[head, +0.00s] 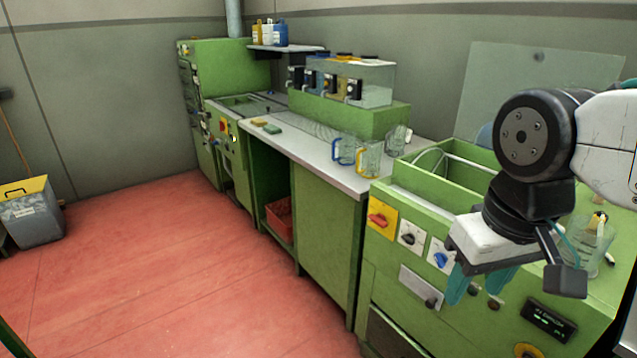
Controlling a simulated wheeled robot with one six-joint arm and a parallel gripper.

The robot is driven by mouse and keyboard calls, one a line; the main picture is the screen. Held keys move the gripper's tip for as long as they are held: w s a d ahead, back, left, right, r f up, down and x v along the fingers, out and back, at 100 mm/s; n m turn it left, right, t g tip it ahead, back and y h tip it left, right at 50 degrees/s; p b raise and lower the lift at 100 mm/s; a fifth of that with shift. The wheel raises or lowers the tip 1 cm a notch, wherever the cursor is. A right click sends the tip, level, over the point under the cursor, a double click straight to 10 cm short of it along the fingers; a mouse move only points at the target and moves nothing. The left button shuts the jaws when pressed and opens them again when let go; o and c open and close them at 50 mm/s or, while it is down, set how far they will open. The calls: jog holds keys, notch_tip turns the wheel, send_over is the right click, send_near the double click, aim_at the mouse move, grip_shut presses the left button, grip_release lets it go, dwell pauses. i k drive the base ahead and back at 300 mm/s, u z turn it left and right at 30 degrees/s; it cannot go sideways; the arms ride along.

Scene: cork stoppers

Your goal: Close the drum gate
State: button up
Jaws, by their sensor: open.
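My gripper (478,288) hangs at the right, pointing down, with its teal fingers apart and nothing seen between them. It is in front of the near green machine (390,252) and covers part of its control panel. No part is clearly marked as the drum gate. A pale metal plate with a dark knob (420,285) is on the machine's front, left of my gripper in the picture. Whether this plate is the gate, and whether it is open or shut, I cannot tell. The machine's top is an open green trough (455,172), partly hidden by my arm.
Red, black and blue knobs (411,236) line the machine's front. A clear jug (590,245) stands on its right end. Blue and yellow-handled jugs (369,160) stand on the worktop (310,150). A grey bin (32,215) stands far left. The red floor (150,270) is clear.

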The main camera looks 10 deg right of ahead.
aim_at(433, 299)
jog(key=u, duration=1.05)
jog(key=i, duration=2.7)
jog(key=z, duration=3.75)
